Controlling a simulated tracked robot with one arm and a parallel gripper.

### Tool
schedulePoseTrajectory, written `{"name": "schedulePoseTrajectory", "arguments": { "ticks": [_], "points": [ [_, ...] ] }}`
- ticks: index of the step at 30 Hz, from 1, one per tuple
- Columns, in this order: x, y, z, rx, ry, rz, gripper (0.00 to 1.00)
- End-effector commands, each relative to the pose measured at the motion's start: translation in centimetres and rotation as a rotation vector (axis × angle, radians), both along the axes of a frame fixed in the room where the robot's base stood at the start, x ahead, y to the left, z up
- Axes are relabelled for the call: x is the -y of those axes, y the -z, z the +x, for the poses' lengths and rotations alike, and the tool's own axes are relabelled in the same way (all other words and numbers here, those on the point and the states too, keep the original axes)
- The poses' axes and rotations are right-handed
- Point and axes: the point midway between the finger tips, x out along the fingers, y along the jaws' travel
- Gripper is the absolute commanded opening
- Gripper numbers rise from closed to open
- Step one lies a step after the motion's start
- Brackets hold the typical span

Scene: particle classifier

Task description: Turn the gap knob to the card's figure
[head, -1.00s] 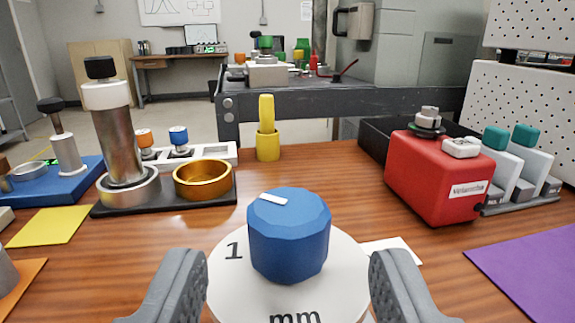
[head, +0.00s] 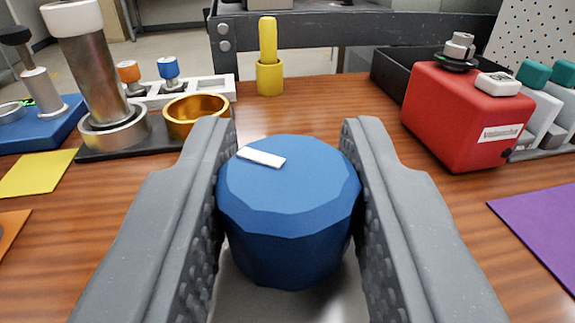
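The gap knob (head: 289,210) is a blue faceted knob in the lower middle. A white pointer mark (head: 261,157) lies on its top, toward the far left side. My gripper (head: 291,130) has one finger along each side of the knob, and both pads look to be against it. A strip of the pale dial (head: 240,300) shows below the knob. Its figures are hidden now by the knob and fingers. I see no readable card with a figure.
A red box (head: 465,115) stands at the right, beside a purple sheet (head: 540,230). A yellow peg in a holder (head: 269,75) stands behind the knob. At the left are a brass ring (head: 195,115), a metal cylinder (head: 95,75) and a yellow sheet (head: 38,172).

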Motion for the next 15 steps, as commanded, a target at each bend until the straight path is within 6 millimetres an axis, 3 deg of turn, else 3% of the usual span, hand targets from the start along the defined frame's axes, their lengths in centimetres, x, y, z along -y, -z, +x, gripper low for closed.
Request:
{"name": "schedulePoseTrajectory", "arguments": {
  "ticks": [15],
  "points": [
    [0.5,0.61,0.06,-0.006,0.151,0.005,0.06]
  ]
}}
